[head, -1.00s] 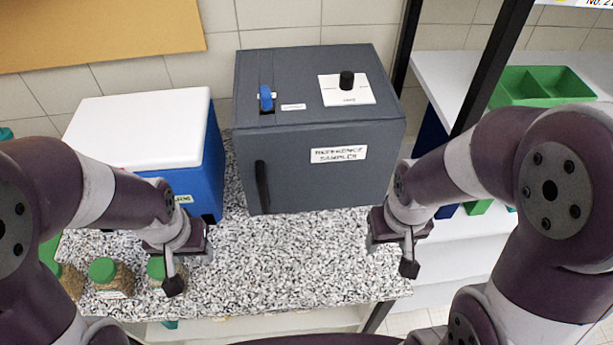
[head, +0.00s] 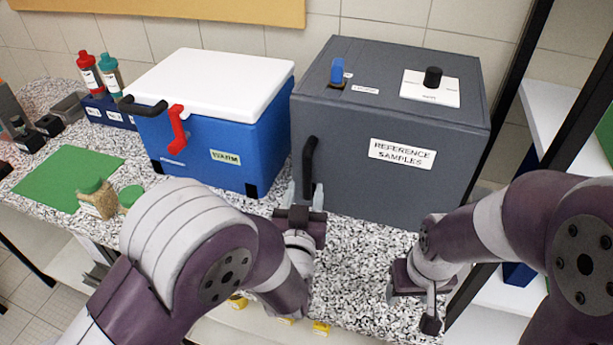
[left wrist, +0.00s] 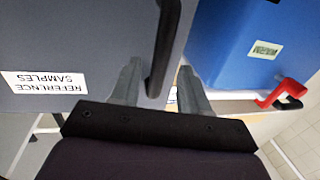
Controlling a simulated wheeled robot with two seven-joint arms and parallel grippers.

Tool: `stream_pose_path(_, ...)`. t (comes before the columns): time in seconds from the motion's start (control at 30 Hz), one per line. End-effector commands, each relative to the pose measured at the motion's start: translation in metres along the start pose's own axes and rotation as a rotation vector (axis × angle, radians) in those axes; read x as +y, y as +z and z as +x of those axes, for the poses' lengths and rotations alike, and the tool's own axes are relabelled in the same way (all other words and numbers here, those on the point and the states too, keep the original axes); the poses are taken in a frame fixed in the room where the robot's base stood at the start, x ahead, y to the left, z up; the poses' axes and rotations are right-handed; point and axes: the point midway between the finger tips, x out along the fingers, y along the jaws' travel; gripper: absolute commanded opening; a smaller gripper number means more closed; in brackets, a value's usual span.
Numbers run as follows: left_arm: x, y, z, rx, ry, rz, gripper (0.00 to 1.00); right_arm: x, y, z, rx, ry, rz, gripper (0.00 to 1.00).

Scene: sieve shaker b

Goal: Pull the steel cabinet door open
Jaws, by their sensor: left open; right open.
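The grey steel cabinet (head: 400,195) stands on the speckled counter with its door shut. Its front bears a "REFERENCE SAMPLES" label (head: 402,154) and an upright black handle (head: 308,165) near the left edge. My left gripper (head: 304,195) is open at the handle's lower end. In the left wrist view, the handle (left wrist: 164,50) runs between the spread fingers of the left gripper (left wrist: 160,88); contact cannot be told. My right gripper (head: 412,306) is open and empty over the counter, before the cabinet's right part.
A blue cooler (head: 225,140) with a white lid stands close left of the cabinet. A blue lever (head: 338,70) and a black knob (head: 433,77) are on the cabinet top. Speckled counter before the cabinet is partly clear.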

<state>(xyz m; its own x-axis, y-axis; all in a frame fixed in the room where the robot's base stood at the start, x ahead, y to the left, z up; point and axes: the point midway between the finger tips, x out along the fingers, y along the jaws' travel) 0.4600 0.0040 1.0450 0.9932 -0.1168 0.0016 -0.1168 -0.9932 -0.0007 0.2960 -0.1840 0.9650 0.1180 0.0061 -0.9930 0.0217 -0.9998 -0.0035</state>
Motion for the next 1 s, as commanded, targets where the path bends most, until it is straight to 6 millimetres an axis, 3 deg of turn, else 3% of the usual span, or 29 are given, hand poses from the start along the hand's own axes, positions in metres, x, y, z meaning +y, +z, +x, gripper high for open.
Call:
stream_pose_path(0.1,-0.001,-0.001,0.024,-0.002,-0.003,0.0,0.45,0.0,-0.001,-0.004,0.0,0.0,0.0,0.57)
stream_pose_path(0.23,0.0,0.0,0.041,-0.001,-0.001,0.0,0.45,0.0,-0.001,-0.006,0.0,0.0,0.0,0.57)
stream_pose_path(0.63,0.0,0.001,0.051,-0.002,0.0,0.001,0.45,0.0,-0.001,-0.007,0.0,0.0,0.0,0.57)
stream_pose_path(0.67,0.0,0.001,0.051,-0.002,0.0,0.001,0.42,0.0,-0.001,-0.007,0.0,0.0,0.0,0.57)
stream_pose_path(0.8,0.0,0.001,0.051,-0.002,0.001,0.0,0.0,0.0,-0.001,-0.007,0.0,0.0,0.0,0.57)
stream_pose_path(1.0,0.0,0.001,0.051,-0.002,0.001,0.0,0.0,0.0,-0.001,-0.006,0.0,0.0,0.0,0.57)
